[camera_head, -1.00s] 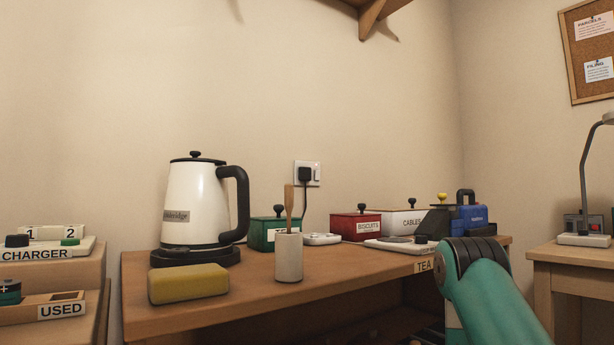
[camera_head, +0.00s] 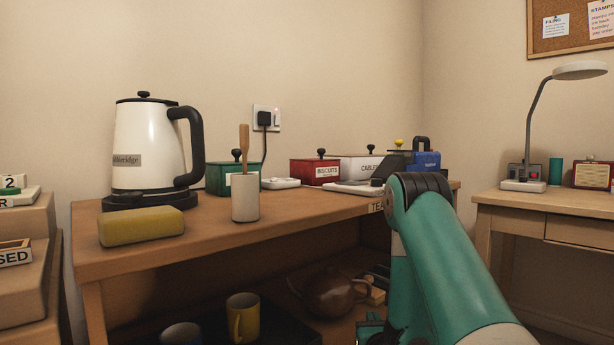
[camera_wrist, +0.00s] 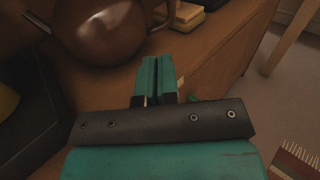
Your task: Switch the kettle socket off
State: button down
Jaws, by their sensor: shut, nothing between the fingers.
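The kettle socket (camera_head: 267,117) is a white wall plate behind the table, with a black plug (camera_head: 264,119) in it and a rocker switch (camera_head: 277,117) with a small reddish mark at its right. Whether it is on or off is too small to tell. The white kettle (camera_head: 150,145) stands on its black base at the table's left. My gripper (camera_wrist: 157,75) is shut and empty in the wrist view, low by the shelf under the table, near a brown teapot (camera_wrist: 105,25). In the head view my arm hides most of it. It is well apart from the socket.
A yellow sponge (camera_head: 141,227), a pot with a wooden tool (camera_head: 245,197), and green (camera_head: 230,178), red (camera_head: 315,171) and white (camera_head: 362,167) boxes stand on the table (camera_head: 290,225). Mugs (camera_head: 243,316) sit below. A lamp desk (camera_head: 550,200) stands right.

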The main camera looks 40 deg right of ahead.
jog(key=w+a+r+n+y, duration=0.1)
jog(key=a+n, duration=0.1)
jog(key=w+a+r+n+y, duration=0.1)
jog(key=w+a+n+y, duration=0.1)
jog(key=w+a+r+n+y+p, duration=0.1)
jog(key=a+n, duration=0.1)
jog(key=shift+w+a+r+n+t, duration=0.25)
jog(key=shift+a+n+t, duration=0.05)
jog(key=shift+a+n, duration=0.1)
jog(key=s+a+r+n+g+y+p, duration=0.1)
jog(key=a+r+n+g+y, duration=0.2)
jog(key=a+n, duration=0.45)
jog(key=s+a+r+n+y+p, duration=0.1)
jog(key=a+r+n+y, duration=0.25)
jog(key=a+n, duration=0.4)
jog(key=s+a+r+n+g+y+p, duration=0.1)
jog(key=a+r+n+g+y, duration=0.1)
jog(key=a+n+y, duration=0.45)
jog(key=s+a+r+n+g+p, duration=0.1)
jog(key=s+a+r+n+g, duration=0.1)
jog(key=s+n, duration=0.5)
jog(key=s+a+r+n+g+h, duration=0.1)
jog(key=s+a+r+n+g, duration=0.2)
jog(key=s+n, duration=0.4)
jog(key=s+a+r+n+g+h+p, duration=0.1)
jog(key=s+a+r+n+g, duration=0.2)
jog(key=s+a+n, duration=0.3)
jog(key=shift+s+n+g+p, duration=0.35)
jog(key=shift+s+n+g, duration=0.35)
jog(key=shift+s+n, duration=0.45)
